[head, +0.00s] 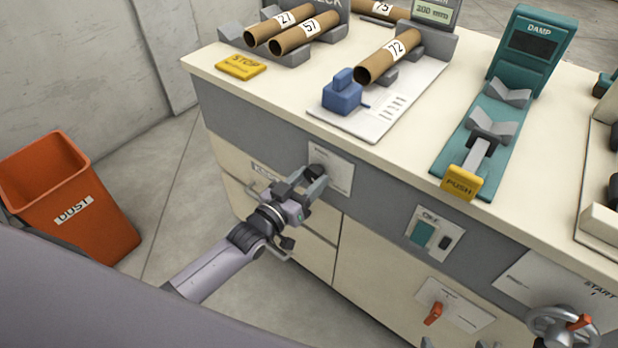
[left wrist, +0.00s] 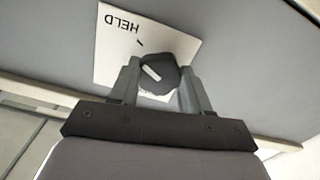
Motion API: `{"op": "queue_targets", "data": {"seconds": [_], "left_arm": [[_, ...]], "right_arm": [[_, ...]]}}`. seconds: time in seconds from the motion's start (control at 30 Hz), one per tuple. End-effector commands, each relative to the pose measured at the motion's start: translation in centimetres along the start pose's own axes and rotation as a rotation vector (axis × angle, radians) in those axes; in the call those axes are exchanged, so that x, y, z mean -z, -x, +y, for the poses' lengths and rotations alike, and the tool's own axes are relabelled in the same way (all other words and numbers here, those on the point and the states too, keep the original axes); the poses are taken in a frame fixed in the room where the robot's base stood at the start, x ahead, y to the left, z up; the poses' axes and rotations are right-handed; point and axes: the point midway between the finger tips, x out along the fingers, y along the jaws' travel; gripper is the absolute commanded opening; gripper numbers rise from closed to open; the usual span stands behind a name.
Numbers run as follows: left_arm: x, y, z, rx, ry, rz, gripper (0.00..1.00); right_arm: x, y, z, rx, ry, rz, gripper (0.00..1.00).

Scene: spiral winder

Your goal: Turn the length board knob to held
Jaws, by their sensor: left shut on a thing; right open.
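The length board knob (left wrist: 160,75) is dark and round with a short white line on its face. It sits on a white plate (left wrist: 113,62), printed HELD with a small black tick, upside down in the left wrist view. The white line slants up-left, and the tick lies above it; I cannot tell if they line up exactly. My left gripper (head: 313,178) is shut on the knob, a finger on each side. In the head view the fingers partly cover the knob and its plate (head: 340,163). Grey tips at the bottom edge seem to be my right gripper (head: 458,345), open and empty.
The plate is on the bench's grey front band (head: 375,188). Right of it are a green switch (head: 422,234), an orange lever (head: 433,314) and a handwheel (head: 563,328). Cardboard tubes (head: 388,58) lie above on the bench. An orange bin (head: 65,195) stands at left.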

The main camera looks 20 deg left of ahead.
Motion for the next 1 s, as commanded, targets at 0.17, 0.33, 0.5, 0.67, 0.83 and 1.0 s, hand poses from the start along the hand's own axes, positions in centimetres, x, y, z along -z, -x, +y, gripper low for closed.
{"op": "queue_targets", "data": {"seconds": [0.17,0.33,0.5,0.67,0.83,1.0], "left_arm": [[0.01,0.04,-0.03,0.001,-0.055,0.000,0.17],[0.01,0.03,-0.04,0.001,-0.080,0.001,0.17],[-0.01,0.03,-0.04,0.000,-0.086,0.001,0.17],[-0.01,0.03,-0.05,0.000,-0.087,0.000,0.17],[-0.01,0.03,-0.05,0.000,-0.086,0.000,0.73],[-0.01,0.02,-0.04,0.000,-0.084,0.000,0.73]], "right_arm": [[0.12,0.11,0.05,-0.001,0.001,0.000,1.00],[0.11,0.13,0.08,-0.002,0.002,0.000,1.00],[0.10,0.12,0.09,-0.002,0.002,0.000,1.00],[0.08,0.12,0.09,-0.002,0.002,0.000,1.00],[0.07,0.12,0.07,-0.002,0.002,0.000,1.00],[0.06,0.12,0.06,-0.001,0.002,0.000,1.00]]}}
